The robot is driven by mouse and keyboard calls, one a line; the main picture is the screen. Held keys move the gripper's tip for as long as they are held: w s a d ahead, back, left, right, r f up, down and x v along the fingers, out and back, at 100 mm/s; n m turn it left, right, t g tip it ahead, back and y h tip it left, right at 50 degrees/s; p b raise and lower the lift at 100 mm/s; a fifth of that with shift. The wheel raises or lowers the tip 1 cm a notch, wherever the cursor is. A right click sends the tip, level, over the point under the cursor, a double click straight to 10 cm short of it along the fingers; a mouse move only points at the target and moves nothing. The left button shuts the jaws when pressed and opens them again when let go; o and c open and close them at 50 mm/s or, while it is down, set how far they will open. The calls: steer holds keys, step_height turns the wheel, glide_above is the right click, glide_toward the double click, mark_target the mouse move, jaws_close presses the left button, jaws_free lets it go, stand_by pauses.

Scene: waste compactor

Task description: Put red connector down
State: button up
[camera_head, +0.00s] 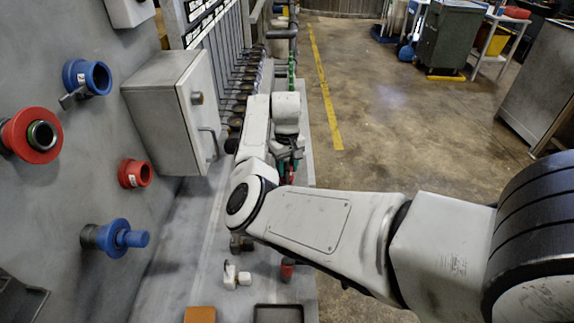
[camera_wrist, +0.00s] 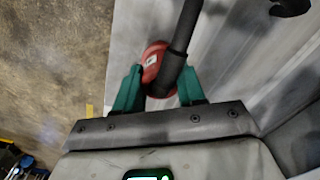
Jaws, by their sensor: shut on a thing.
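My gripper (camera_wrist: 159,72) has green fingers and is shut on the red connector (camera_wrist: 152,60). A dark cylindrical part (camera_wrist: 181,42) of it extends up from between the fingers in the wrist view. The connector is over or on the light grey ledge (camera_wrist: 220,75); I cannot tell whether it touches. In the head view my gripper (camera_head: 287,163) is at the far part of the ledge (camera_head: 308,150), beyond my arm's bend, with a bit of red (camera_head: 291,174) showing between the fingers. My arm hides much of it.
The wall at left carries red ports (camera_head: 135,173) and blue ports (camera_head: 87,77), and a grey box (camera_head: 177,110). On the near ledge are a small red-and-dark piece (camera_head: 287,269), white pieces (camera_head: 236,277), an orange block (camera_head: 200,314) and a dark tray (camera_head: 278,314).

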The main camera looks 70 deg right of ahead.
steer(key=o, duration=1.1)
steer(key=shift+c, duration=0.2)
step_height(320, 180, up, 12)
steer(key=shift+r+b, duration=0.1)
steer(key=shift+b, duration=0.75)
